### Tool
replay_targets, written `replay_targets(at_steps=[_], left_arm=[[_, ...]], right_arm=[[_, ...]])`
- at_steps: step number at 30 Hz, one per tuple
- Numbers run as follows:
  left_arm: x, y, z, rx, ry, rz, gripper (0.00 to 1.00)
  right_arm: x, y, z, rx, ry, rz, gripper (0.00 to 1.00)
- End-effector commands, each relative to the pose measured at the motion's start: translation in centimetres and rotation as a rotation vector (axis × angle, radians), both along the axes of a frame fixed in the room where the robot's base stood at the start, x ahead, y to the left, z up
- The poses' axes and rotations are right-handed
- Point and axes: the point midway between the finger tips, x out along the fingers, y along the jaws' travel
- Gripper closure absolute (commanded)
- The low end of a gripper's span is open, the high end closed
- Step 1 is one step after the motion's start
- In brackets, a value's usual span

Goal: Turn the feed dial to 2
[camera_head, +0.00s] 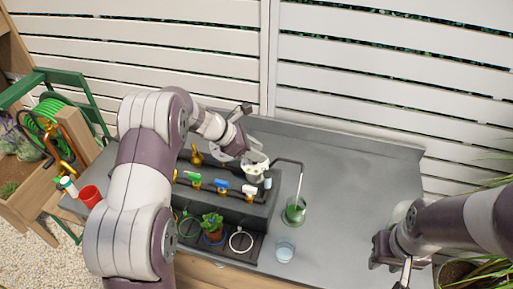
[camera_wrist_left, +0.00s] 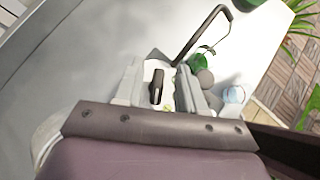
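The feed dial shows in the left wrist view as a white face with a black knob (camera_wrist_left: 157,86). My left gripper (camera_wrist_left: 160,88) is over it, with its two pale fingers apart on either side of the knob. I cannot tell whether either finger touches the knob, and the number it points to is not readable. In the head view my left gripper (camera_head: 258,166) is at the right end of the dark dispenser unit (camera_head: 228,207) and largely hides the dial. My right gripper (camera_head: 392,262) is low at the right, away from the unit; its fingers are unclear.
Green, blue and white valve handles (camera_head: 221,185) line the unit's front. A bent pipe (camera_head: 300,178) reaches over a green container (camera_head: 294,212). A clear glass (camera_head: 285,251) stands nearby. The table's right side is clear.

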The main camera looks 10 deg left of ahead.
Motion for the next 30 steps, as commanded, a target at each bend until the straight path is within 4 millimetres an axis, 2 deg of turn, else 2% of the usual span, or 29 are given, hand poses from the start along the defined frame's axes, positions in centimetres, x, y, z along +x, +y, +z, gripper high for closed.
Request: replay_targets(at_steps=[8, 10, 12, 22, 30], left_arm=[[0.1, -0.2, -0.3, 0.0, 0.001, 0.001, 0.61], [0.1, -0.2, -0.3, 0.0, 0.001, 0.001, 0.77], [0.1, -0.2, -0.3, 0.0, 0.001, 0.001, 1.0], [0.1, -0.2, -0.3, 0.0, -0.001, 0.022, 1.0], [0.1, -0.2, -0.6, 0.0, -0.003, 0.161, 1.0]], right_arm=[[0.0, 0.0, 0.0, 0.0, 0.0, 0.0, 0.65], [0.0, 0.0, 0.0, 0.0, 0.0, 0.0, 0.65], [0.0, 0.0, 0.0, 0.0, 0.0, 0.0, 0.65], [0.0, 0.0, -0.3, 0.0, 0.0, 0.0, 0.65], [0.0, 0.0, -2.2, 0.0, 0.0, 0.0, 0.65]])
